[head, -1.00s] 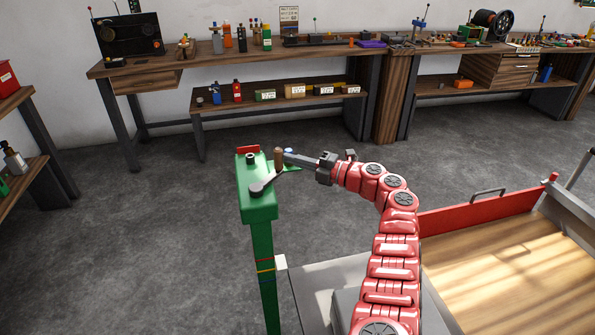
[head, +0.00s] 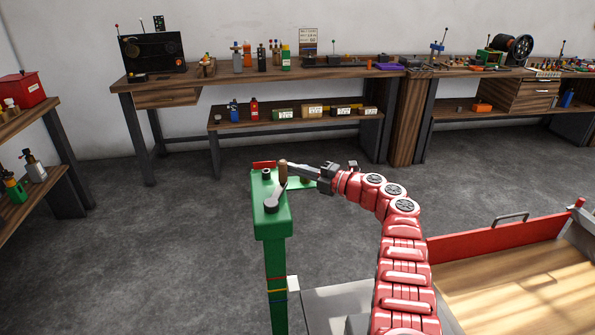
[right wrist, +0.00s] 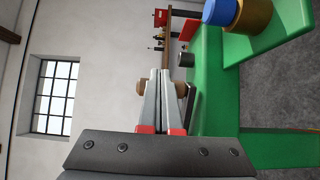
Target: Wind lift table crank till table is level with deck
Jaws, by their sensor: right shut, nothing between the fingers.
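The crank sits on top of a green post (head: 275,222) in the head view. Its dark arm (head: 275,195) points away from me and slightly right, with an upright wooden handle (head: 283,171) at its end. My right gripper (head: 292,167) is at the handle, coming from the right. In the right wrist view its fingers (right wrist: 166,88) are shut with nothing between them, and the wooden handle (right wrist: 181,88) shows behind them. Whether they touch it I cannot tell. A grey platform (head: 322,300), perhaps the lift table, is partly hidden by my arm. My left gripper is not in view.
A wooden deck (head: 500,290) with a red side board (head: 480,240) lies at the right. A white block (head: 293,284) sits beside coloured bands on the post. Workbenches (head: 220,80) stand behind; the floor between is clear.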

